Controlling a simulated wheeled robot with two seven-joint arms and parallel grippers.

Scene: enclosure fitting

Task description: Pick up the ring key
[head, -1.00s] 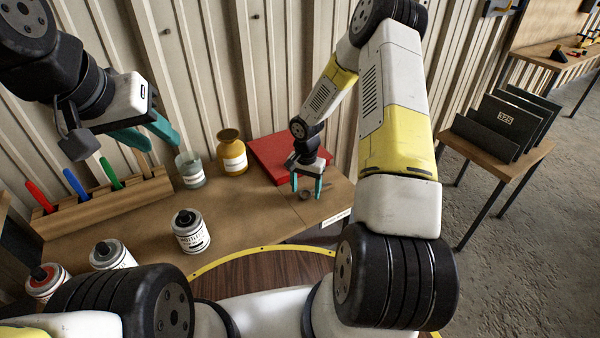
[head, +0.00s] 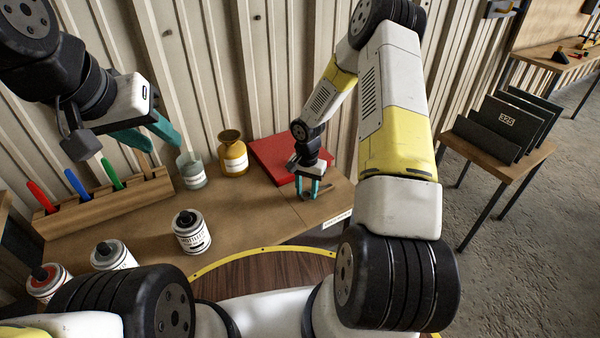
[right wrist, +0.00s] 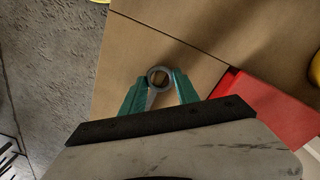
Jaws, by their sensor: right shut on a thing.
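The ring key (right wrist: 158,77) is a small grey metal piece with a round ring end, seen in the right wrist view between the teal fingertips. My right gripper (right wrist: 160,90) is shut on it, with the ring showing just past the fingertips. In the head view my right gripper (head: 314,194) is low over the right end of the wooden bench, and the ring key (head: 308,197) shows small at its tips. I cannot tell whether the key still touches the bench. My left gripper (head: 160,140) is raised at the left, its teal fingers apart and empty.
A red flat box (head: 282,158) lies beside my right gripper. A yellow jar (head: 233,156), a glass jar (head: 191,171) and several labelled cans (head: 191,235) stand on the bench (head: 260,215). A wooden rack (head: 105,206) with coloured handles stands at the left. A corrugated wall rises behind.

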